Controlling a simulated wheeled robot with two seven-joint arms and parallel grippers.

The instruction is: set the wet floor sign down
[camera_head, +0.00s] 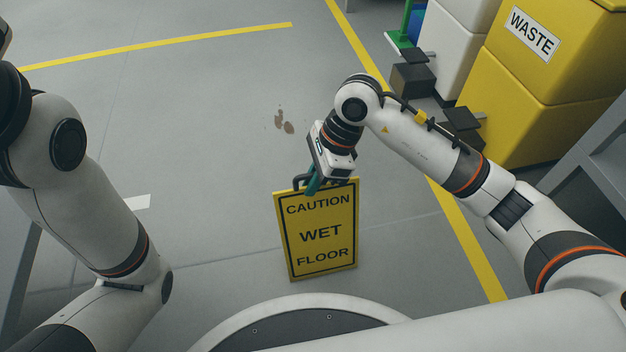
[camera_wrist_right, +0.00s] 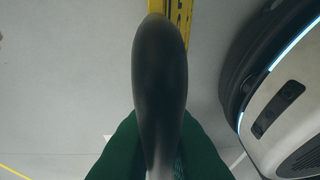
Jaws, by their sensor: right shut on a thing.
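The yellow wet floor sign (camera_head: 320,232) reads "CAUTION WET FLOOR" and hangs or stands upright in front of my base, slightly tilted in the picture. My right gripper (camera_head: 312,184) is shut on the dark handle at the sign's top. In the right wrist view the dark handle (camera_wrist_right: 160,80) fills the middle between the green fingers (camera_wrist_right: 160,150), with a strip of the yellow sign (camera_wrist_right: 183,12) behind it. I cannot tell whether the sign's lower edge touches the floor. My left arm is at the left, with its gripper out of view.
Brown stains (camera_head: 284,122) mark the grey floor (camera_head: 215,130) beyond the sign. A yellow waste bin (camera_head: 545,80) and a white bin (camera_head: 450,45) stand at the upper right, with dark pedals in front. A yellow floor line (camera_head: 465,240) runs right of the sign. Floor left of the sign is clear.

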